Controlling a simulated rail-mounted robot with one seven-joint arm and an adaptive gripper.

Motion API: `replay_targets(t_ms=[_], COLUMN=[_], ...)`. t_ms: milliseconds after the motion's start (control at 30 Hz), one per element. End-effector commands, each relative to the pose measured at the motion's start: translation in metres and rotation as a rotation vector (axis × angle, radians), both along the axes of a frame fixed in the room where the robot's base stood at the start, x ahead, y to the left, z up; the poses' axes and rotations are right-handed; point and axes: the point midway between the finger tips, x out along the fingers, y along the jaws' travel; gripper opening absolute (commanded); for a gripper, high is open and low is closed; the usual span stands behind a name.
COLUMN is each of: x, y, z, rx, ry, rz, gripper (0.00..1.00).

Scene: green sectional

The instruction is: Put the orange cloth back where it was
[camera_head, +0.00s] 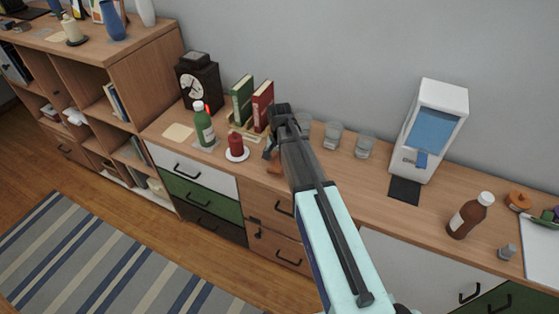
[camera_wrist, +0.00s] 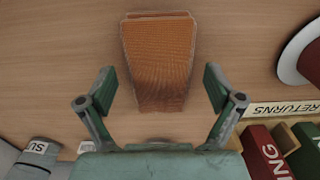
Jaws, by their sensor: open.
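The orange cloth (camera_wrist: 158,60) lies folded on the wooden top in the wrist view, wider at its far end and narrower towards me. My gripper (camera_wrist: 158,88) is open, with one green-padded finger on each side of the cloth's near part. Bare wood shows between the cloth and each finger, and the gap in height is hard to judge. In the head view the cloth (camera_head: 274,169) shows only as a small orange-brown patch beside my gripper (camera_head: 269,154), right of the red candle; my arm hides much of this spot.
The red candle (camera_head: 235,144) on its white saucer (camera_head: 237,155), the green bottle (camera_head: 204,126) and the upright books (camera_head: 262,105) stand close by. Their holder carries a RETURNS label (camera_wrist: 285,109). Several glasses (camera_head: 333,135) and a white dispenser (camera_head: 430,130) stand to the right.

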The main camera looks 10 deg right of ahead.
Motion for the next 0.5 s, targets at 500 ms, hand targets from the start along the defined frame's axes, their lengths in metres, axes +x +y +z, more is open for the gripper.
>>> replay_targets(t_ms=[500], x=[0.001], y=[0.000], z=[0.047], rx=[0.000], ry=[-0.003], rz=[0.000], gripper=[0.92])
